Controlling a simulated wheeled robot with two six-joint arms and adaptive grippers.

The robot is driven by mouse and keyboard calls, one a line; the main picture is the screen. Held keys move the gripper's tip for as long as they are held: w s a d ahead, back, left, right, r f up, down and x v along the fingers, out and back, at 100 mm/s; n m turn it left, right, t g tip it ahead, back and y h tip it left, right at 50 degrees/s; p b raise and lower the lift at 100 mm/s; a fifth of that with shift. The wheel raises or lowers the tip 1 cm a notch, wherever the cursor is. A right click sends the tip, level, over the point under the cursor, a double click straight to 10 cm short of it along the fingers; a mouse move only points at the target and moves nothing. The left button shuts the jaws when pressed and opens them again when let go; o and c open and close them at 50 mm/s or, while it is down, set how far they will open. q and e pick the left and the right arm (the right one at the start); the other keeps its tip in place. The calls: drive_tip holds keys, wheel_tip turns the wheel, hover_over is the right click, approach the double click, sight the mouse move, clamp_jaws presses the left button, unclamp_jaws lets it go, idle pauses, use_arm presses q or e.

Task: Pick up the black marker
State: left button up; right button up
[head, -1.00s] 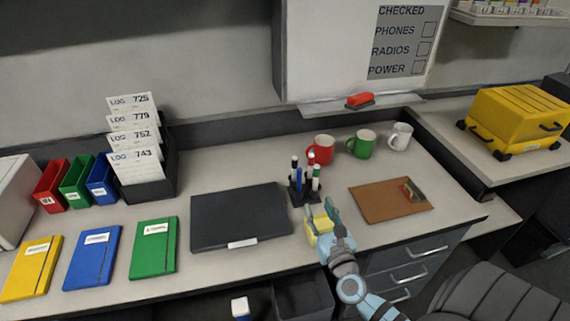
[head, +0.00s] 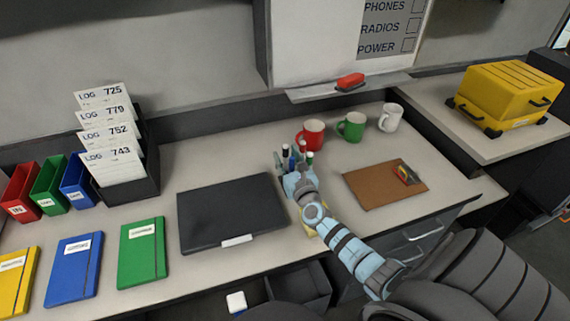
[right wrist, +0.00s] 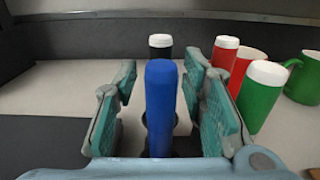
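The black marker (right wrist: 160,52), with a white end, stands upright in the right wrist view, behind a blue marker (right wrist: 160,100). The blue marker hides much of it. My right gripper (right wrist: 160,105) is open, its finger pads on either side of the blue marker, with gaps. The black marker is farther off, beyond the pads. A red marker (right wrist: 221,60) and a green marker (right wrist: 260,98) stand to the right. In the head view my right gripper (head: 291,172) is at the marker holder and hides most of it. My left gripper is out of view.
A red mug (head: 311,133), a green mug (head: 351,127) and a white mug (head: 390,118) stand behind the markers. A closed black laptop (head: 230,212) lies to the left and a brown clipboard (head: 375,186) to the right.

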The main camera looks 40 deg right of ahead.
drive_tip(key=shift+w+d, duration=0.25)
drive_tip(key=shift+w, duration=0.4)
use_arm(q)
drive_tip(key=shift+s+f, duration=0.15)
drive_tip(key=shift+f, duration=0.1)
use_arm(e)
clamp_jaws()
drive_tip(key=shift+r, duration=0.1)
